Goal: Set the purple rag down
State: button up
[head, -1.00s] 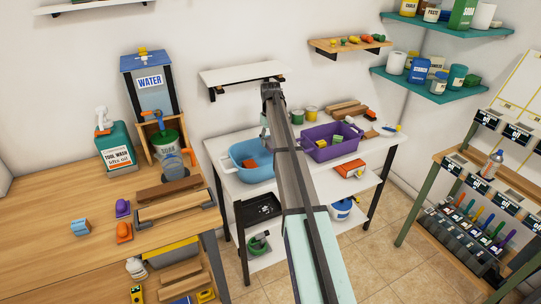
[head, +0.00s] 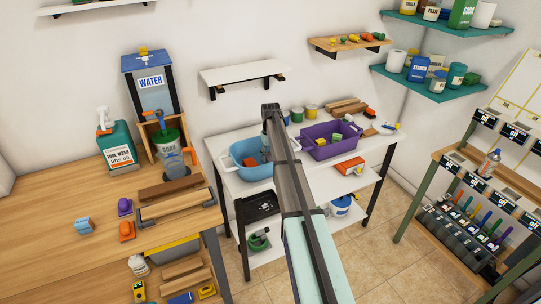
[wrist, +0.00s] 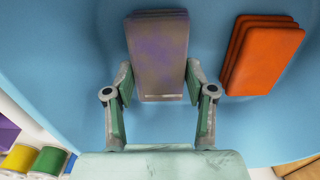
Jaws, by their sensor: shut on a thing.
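The purple rag (wrist: 158,55) is a folded, greyish block with purple patches, seen in the wrist view. My gripper (wrist: 159,88) is shut on it, with one finger at each side of its near end. The rag is over the inside of the blue basin (wrist: 75,50); I cannot tell whether it touches the bottom. An orange folded rag (wrist: 262,55) lies in the basin to the right, apart from the purple one. In the head view my gripper (head: 265,152) reaches down into the blue basin (head: 245,174), and the held rag is hard to make out.
A purple bin (head: 318,152) with small coloured blocks stands right of the basin on the white table (head: 262,187). Small tins (head: 297,115) stand behind. A white shelf (head: 243,74) hangs above. A wooden bench (head: 60,235) is at the left.

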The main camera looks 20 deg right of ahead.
aim_at(270, 156)
jog(key=shift+f, duration=0.2)
jog(key=o, duration=1.2)
jog(key=shift+o, duration=0.2)
jog(key=shift+r, duration=0.1)
notch_tip(270, 156, up, 12)
jog(key=b, duration=0.3)
jog(key=shift+r, duration=0.15)
